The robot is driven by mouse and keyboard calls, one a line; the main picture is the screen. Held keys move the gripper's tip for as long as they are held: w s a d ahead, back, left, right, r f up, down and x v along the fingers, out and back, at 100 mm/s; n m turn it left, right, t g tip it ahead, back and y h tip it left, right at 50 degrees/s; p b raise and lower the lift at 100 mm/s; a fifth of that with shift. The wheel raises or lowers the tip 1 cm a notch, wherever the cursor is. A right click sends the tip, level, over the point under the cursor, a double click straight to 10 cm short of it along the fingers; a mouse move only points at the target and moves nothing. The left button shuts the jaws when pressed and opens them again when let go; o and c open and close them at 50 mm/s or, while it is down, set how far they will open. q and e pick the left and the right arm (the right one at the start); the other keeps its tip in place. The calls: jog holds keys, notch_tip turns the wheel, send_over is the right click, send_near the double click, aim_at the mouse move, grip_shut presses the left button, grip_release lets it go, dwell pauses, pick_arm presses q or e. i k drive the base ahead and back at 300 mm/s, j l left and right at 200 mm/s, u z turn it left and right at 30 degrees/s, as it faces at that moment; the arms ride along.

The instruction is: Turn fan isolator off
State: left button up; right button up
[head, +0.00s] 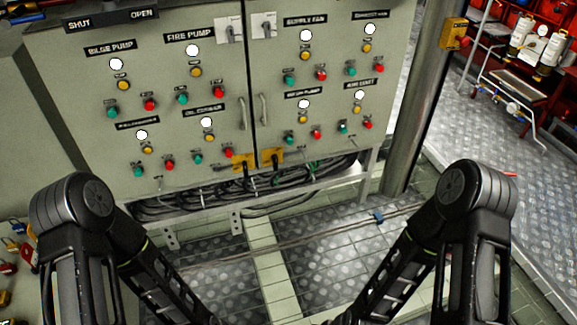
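A grey-green electrical cabinet (150,80) with two doors stands ahead of me. A small silver switch plate with a handle (264,25) is at the top left of the right door, beside a label that seems to read supply fan (305,20). A similar switch plate (230,29) is at the top right of the left door, beside the fire pump label (188,35). I cannot tell from lettering which one is the fan isolator, nor read either handle's position. Both my arms run out of the bottom of the picture. Neither gripper is in view.
Both doors carry white lamps and yellow, green and red buttons, with door handles (263,109) near the seam. Cables (250,190) hang below the cabinet. A steel pillar (415,100) stands to its right. Open floor plates (310,240) lie in front.

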aim_at(274, 157)
jog(key=i+l+u, duration=0.1)
jog(key=u, duration=0.4)
jog(key=i+l+u, duration=0.15)
jog(key=l, duration=0.25)
jog(key=i+l+u, duration=0.15)
jog(key=l, duration=0.25)
jog(key=i+l+u, duration=0.15)
jog(key=l, duration=0.25)
jog(key=i+l+u, duration=0.1)
jog(key=l, duration=0.35)
jog(key=i+l+u, duration=0.15)
jog(key=l, duration=0.3)
jog(key=i+l, duration=0.1)
jog(key=l, duration=0.8)
jog(key=i+l, duration=0.15)
jog(key=l, duration=0.3)
